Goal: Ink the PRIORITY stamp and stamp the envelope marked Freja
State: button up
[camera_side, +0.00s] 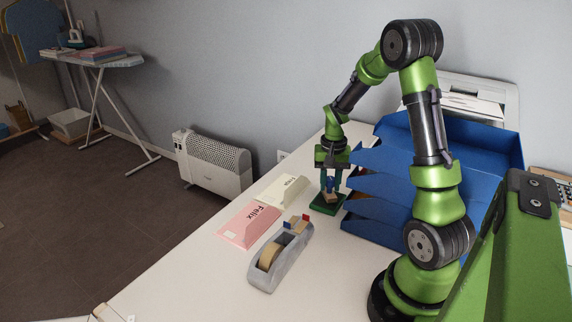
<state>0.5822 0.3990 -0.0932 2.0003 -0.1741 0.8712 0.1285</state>
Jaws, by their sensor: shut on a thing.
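My gripper (331,178) points down at the back of the white table, shut on a small stamp (330,197) with a blue handle and a wood-coloured base. The stamp is over a green ink pad (318,208); I cannot tell whether it touches the pad. Any word on the stamp is too small to read. A cream envelope (280,191) lies left of the pad; its name is too small to read surely. A pink envelope (246,226) marked Felix lies in front of it.
A grey tape dispenser (275,270) stands in front of the envelopes, with small red and blue parts at its far end. Blue stacked trays (385,185) stand close right of the pad. A white heater (213,165) stands beyond the table.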

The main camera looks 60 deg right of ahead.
jog(key=shift+r, duration=3.15)
jog(key=shift+w+f, duration=0.1)
jog(key=shift+f, duration=0.05)
jog(key=w+f, duration=0.1)
jog(key=w, duration=1.7)
jog(key=shift+s+d+f, duration=0.1)
jog(key=shift+d+f, duration=0.15)
jog(key=shift+f, duration=1.15)
jog(key=shift+d+f, duration=0.2)
jog(key=shift+f, duration=1.15)
jog(key=shift+f, duration=0.6)
jog(key=shift+r, duration=0.1)
notch_tip(320, 180, up, 7)
